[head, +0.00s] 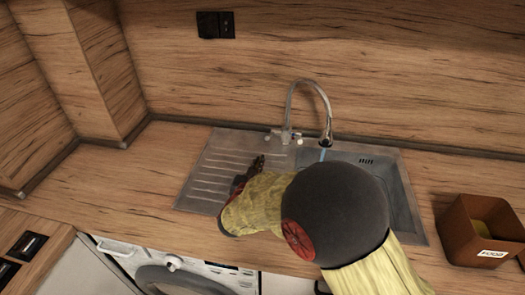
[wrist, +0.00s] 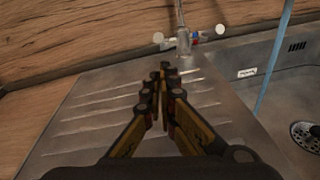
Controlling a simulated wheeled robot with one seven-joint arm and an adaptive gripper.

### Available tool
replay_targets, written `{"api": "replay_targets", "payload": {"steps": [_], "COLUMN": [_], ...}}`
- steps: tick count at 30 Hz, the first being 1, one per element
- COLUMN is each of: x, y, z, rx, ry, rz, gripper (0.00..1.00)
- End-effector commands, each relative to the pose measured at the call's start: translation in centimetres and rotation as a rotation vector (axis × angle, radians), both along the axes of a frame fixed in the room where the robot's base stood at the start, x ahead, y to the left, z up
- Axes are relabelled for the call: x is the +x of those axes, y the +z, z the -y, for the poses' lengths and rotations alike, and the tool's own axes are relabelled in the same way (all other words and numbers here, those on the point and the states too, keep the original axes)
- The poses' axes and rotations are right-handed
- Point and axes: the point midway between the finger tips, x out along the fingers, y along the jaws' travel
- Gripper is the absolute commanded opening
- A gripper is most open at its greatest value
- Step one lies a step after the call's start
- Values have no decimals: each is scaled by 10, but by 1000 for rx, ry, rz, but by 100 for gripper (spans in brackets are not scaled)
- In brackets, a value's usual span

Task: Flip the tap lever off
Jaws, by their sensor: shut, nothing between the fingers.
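The chrome tap (head: 289,112) stands behind the sink, its curved spout reaching over the basin. A bluish water stream (head: 322,154) falls from the spout; it also shows in the wrist view (wrist: 272,65). The tap body (wrist: 184,42) has a pale-knobbed handle on each side, a left one (wrist: 158,38) and a right one (wrist: 220,29). Small red and blue marks show near the right handle. My gripper (wrist: 160,73) is shut and empty above the drainboard, in front of the tap and apart from it. In the head view my gripper (head: 259,162) is left of the basin.
The steel sink's ribbed drainboard (head: 203,177) is clear on the left. The basin (head: 398,185) with a drain (wrist: 308,135) is on the right. A brown box (head: 465,228) stands on the counter at right. The wooden splashback (head: 400,80) rises close behind the tap.

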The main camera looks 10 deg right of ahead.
Motion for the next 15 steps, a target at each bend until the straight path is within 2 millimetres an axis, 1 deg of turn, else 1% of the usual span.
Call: {"api": "replay_targets", "payload": {"steps": [2,5,15], "x": [4,13,64], "y": [-3,-5,-16], "z": [-1,4,29], "rx": [-8,-7,-7], "ry": [10,8,6], "rz": [-1,0,0], "gripper": [0,0,0]}}
